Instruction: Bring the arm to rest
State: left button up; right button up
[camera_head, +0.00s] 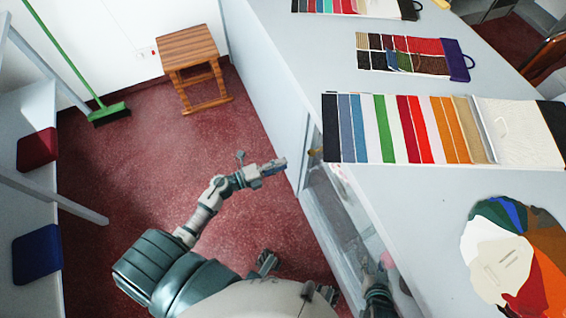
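My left arm comes in from the lower left and reaches out over the red floor. Its gripper (274,167) is in front of the grey counter's side, near the glass-fronted part. It looks narrow and seems to hold nothing; its fingers are too small to tell whether they are open or shut.
The counter (420,215) fills the right side, with swatch cards (430,130) and a round colour fan (510,255) on top. A wooden stool (195,65) and a green broom (108,112) stand at the back. Red (37,149) and blue (38,254) cushions are at left.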

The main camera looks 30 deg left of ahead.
dwell(0.3)
